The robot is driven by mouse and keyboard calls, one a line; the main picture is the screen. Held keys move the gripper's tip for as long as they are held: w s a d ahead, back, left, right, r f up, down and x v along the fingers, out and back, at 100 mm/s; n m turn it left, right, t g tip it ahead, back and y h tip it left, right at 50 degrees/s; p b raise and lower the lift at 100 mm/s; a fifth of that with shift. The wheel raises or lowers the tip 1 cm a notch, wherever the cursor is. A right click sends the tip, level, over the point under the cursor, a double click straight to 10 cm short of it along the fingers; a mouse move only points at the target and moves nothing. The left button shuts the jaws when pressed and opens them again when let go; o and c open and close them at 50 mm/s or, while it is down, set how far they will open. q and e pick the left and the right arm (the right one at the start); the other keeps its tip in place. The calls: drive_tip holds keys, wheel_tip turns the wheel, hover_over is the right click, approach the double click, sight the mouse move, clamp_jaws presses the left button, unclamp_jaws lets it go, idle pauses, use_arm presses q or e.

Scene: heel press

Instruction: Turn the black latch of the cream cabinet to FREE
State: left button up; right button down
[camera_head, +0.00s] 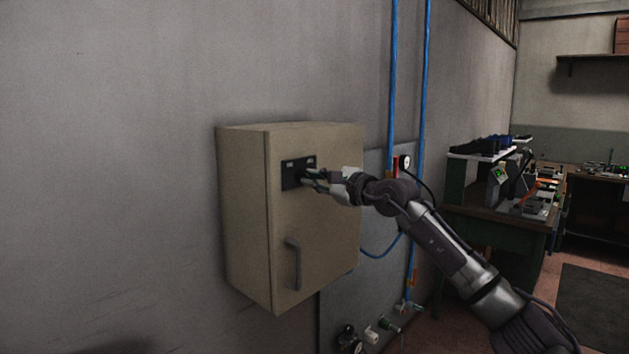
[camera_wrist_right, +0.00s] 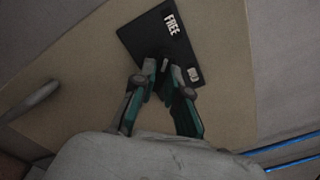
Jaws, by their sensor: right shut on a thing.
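The cream cabinet (camera_head: 315,225) hangs on the grey wall, its door closed. A black latch plate (camera_head: 291,172) sits high on its door. In the right wrist view the plate (camera_wrist_right: 145,30) carries a FREE label (camera_wrist_right: 172,22) and a second label (camera_wrist_right: 193,74) that is hard to read. My right gripper (camera_head: 309,181) is at the plate, its fingers shut on the black latch (camera_wrist_right: 158,68). The fingers cover most of the latch, so its exact angle is hard to tell. My left gripper is not in view.
A grey handle (camera_head: 294,264) stands out from the cabinet door below the plate. Blue pipes (camera_head: 393,80), a gauge (camera_head: 405,162) and hoses are on the wall to the right. A green workbench (camera_head: 500,210) with tools stands further right.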

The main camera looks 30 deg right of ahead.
drive_tip(key=c, duration=1.2)
unclamp_jaws()
drive_tip(key=v, duration=1.2)
drive_tip(key=shift+w+f, duration=0.1)
drive_tip(key=shift+w, duration=0.05)
